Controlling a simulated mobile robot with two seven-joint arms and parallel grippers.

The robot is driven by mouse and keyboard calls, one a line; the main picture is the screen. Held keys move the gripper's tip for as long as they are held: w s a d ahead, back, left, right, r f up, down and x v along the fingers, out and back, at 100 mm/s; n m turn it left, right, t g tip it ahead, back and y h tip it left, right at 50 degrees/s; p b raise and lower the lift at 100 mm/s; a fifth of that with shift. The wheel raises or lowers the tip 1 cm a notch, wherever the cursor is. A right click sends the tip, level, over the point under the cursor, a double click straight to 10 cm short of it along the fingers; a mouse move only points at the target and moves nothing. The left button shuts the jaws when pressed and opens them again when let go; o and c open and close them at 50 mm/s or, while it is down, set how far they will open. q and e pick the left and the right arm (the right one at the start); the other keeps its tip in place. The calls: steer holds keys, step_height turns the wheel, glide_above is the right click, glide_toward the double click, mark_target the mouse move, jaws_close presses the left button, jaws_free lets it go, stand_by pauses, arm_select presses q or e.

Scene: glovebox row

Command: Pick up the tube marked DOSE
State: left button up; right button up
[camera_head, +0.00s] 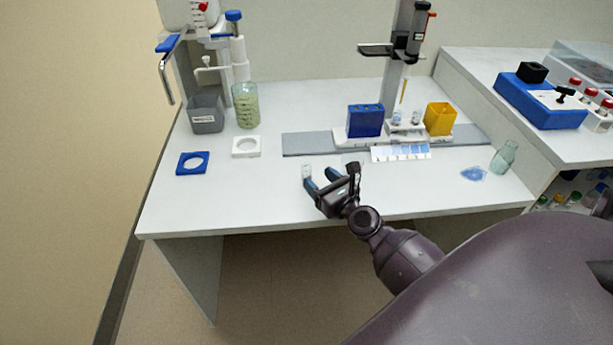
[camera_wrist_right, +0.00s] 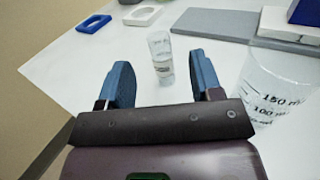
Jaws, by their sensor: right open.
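A small clear tube (camera_head: 306,171) with a pale label stands upright near the table's front edge. It also shows in the right wrist view (camera_wrist_right: 161,58), ahead of the gap between my blue fingers; its lettering is too small to read. My right gripper (camera_head: 319,180) is open and empty, just beside the tube, with its fingers apart on either side of the line to it. Two more small tubes (camera_head: 406,117) stand in the white holder at the back; I cannot read their marks. My left gripper is not in view.
A clear graduated beaker (camera_wrist_right: 275,92) stands close to the right finger. A grey rail (camera_head: 308,144), a blue block (camera_head: 365,120) and a yellow box (camera_head: 440,119) are behind. A white square ring (camera_head: 246,153) and a blue one (camera_head: 193,170) lie left. The front-left tabletop is clear.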

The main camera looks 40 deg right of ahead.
mark_target(304, 164)
steer(key=w, duration=0.2)
steer(key=shift+w, duration=2.95)
steer(key=shift+r, duration=0.1)
steer(key=shift+c, duration=0.3)
steer(key=c, duration=0.9)
